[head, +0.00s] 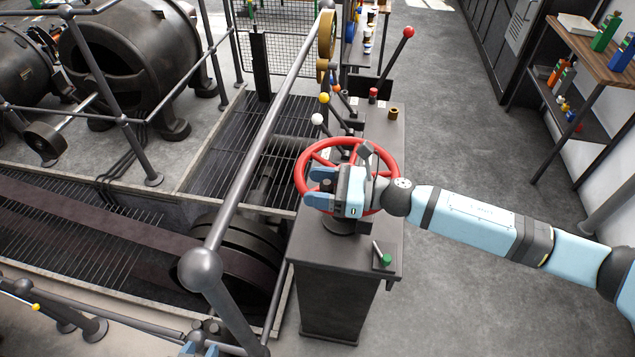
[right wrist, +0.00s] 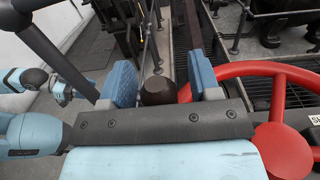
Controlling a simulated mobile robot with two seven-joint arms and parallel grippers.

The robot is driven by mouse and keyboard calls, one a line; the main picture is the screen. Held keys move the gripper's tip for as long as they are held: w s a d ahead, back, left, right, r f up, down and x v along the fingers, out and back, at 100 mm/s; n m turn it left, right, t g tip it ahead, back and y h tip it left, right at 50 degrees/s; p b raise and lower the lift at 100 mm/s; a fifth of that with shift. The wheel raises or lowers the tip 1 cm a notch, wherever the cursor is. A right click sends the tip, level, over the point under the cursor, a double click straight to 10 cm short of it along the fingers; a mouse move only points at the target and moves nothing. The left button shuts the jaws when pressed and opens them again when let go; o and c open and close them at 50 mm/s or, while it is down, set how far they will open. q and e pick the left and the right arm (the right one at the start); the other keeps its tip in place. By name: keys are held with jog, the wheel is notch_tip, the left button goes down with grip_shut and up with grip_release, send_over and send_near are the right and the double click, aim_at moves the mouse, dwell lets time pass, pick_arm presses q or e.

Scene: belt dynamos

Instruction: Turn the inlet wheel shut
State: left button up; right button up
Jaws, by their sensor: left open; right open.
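The inlet wheel (head: 391,162) is a red spoked handwheel on top of a dark pedestal. It also shows in the right wrist view (right wrist: 285,72), with its hub at the lower right. My right gripper (head: 319,187) is open at the left side of the wheel's rim. In the right wrist view a dark rounded knob (right wrist: 158,91) shows between the open fingers of that gripper (right wrist: 161,80), and the red rim passes by the right-hand finger. I cannot tell whether the fingers touch either. My left gripper (head: 200,349) is open and empty at the bottom edge, partly cut off, away from the wheel.
A grey handrail (head: 262,135) slants past the pedestal's left side. A green-knobbed lever (head: 385,259) is on the pedestal's front. Several levers stand behind the wheel, one red-tipped (head: 408,32). A shelf (head: 570,75) stands at the right. The floor (head: 475,270) is clear right of the pedestal.

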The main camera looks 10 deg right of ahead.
grip_shut()
jog(key=shift+w+a+m+t, duration=0.35)
jog(key=shift+m+t, duration=0.05)
jog(key=shift+t, duration=0.2)
jog(key=shift+w+a+r+m+t+h, duration=0.1)
jog(key=shift+w+a+m+t+h, duration=0.15)
jog(key=shift+w, duration=0.2)
jog(key=shift+w+a+m+t+h, duration=0.1)
jog(key=shift+w+a+t+h, duration=0.05)
jog(key=shift+w+a+h, duration=0.2)
jog(key=shift+c, duration=1.7)
grip_release()
jog(key=shift+d, duration=0.1)
jog(key=o, duration=0.3)
jog(key=shift+w, duration=0.1)
jog(key=shift+o, duration=0.2)
